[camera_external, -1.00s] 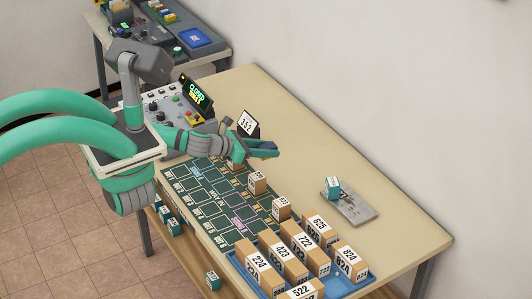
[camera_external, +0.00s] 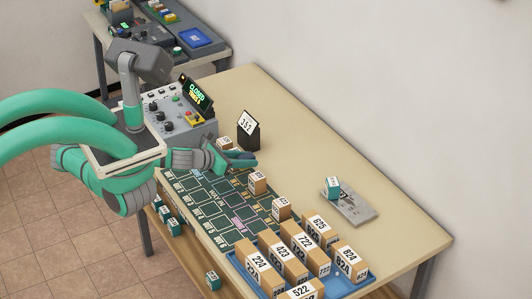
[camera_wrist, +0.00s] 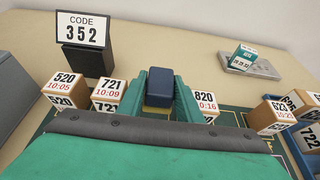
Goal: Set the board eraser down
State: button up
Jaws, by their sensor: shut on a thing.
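My gripper (camera_external: 236,161) is over the top end of the dark green board (camera_external: 212,204), near the small numbered boxes. It is shut on the dark blue board eraser (camera_wrist: 159,86), which sits between the two teal fingers in the wrist view. In the external view the eraser (camera_external: 245,156) is partly hidden by the fingers. It is low, but I cannot tell whether it touches the board.
A black stand with a "CODE 352" card (camera_wrist: 83,32) stands just beyond. Box 721 (camera_wrist: 109,92) and box 820 (camera_wrist: 206,101) flank the fingers. A control console (camera_external: 188,118), a blue tray (camera_external: 358,283) of boxes and a grey plate (camera_external: 350,205) surround the board. The table's far side is clear.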

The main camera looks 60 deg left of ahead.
aim_at(246, 179)
jog(key=shift+f, duration=2.7)
jog(key=shift+s+f, duration=0.1)
jog(key=o, duration=1)
jog(key=shift+o, duration=0.2)
jog(key=shift+r, duration=0.2)
jog(key=v, duration=1.1)
jog(key=shift+s+r, duration=0.1)
jog(key=shift+s, duration=0.3)
jog(key=shift+d, duration=0.1)
